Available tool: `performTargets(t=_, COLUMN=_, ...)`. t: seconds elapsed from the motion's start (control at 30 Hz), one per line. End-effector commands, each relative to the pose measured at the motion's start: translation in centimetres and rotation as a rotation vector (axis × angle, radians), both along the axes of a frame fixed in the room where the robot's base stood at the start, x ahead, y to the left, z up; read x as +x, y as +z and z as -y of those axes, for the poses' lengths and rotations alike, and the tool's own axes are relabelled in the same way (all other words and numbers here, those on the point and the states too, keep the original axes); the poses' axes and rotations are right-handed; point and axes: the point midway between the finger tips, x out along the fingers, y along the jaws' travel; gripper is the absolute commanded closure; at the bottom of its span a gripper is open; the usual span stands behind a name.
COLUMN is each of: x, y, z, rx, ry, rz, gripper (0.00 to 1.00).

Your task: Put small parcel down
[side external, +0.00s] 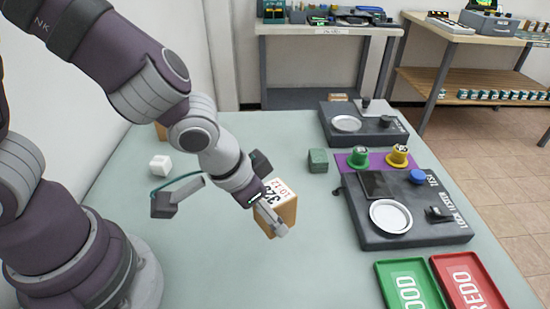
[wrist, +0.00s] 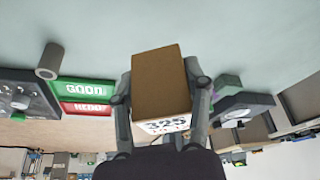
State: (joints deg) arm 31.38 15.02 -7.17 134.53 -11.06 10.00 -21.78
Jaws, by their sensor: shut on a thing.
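The small parcel (side external: 282,208) is a brown cardboard box with a white printed label on one face. My gripper (side external: 270,215) is shut on it, with a finger along its near side in the side view. In the wrist view the parcel (wrist: 160,85) sits between both fingers of my gripper (wrist: 160,90), its label toward the palm. The parcel is over the pale green table (side external: 220,270). I cannot tell whether its underside touches the table.
To the right stand a dark leak tester (side external: 455,205) with a round plate, a green GOOD tray (side external: 410,285) and a red REDO tray (side external: 468,280). The front middle of the table is clear.

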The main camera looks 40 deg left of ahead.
Motion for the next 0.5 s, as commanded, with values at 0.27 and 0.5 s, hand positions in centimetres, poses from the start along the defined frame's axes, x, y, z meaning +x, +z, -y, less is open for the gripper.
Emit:
performTargets(t=0.27, x=-2.1, y=-2.0, z=2.7, rx=0.01, ry=-0.187, rz=0.001, gripper=0.92)
performTargets(t=0.5, x=-2.0, y=-5.5, z=2.7, rx=0.009, ry=-0.182, rz=0.002, gripper=0.92)
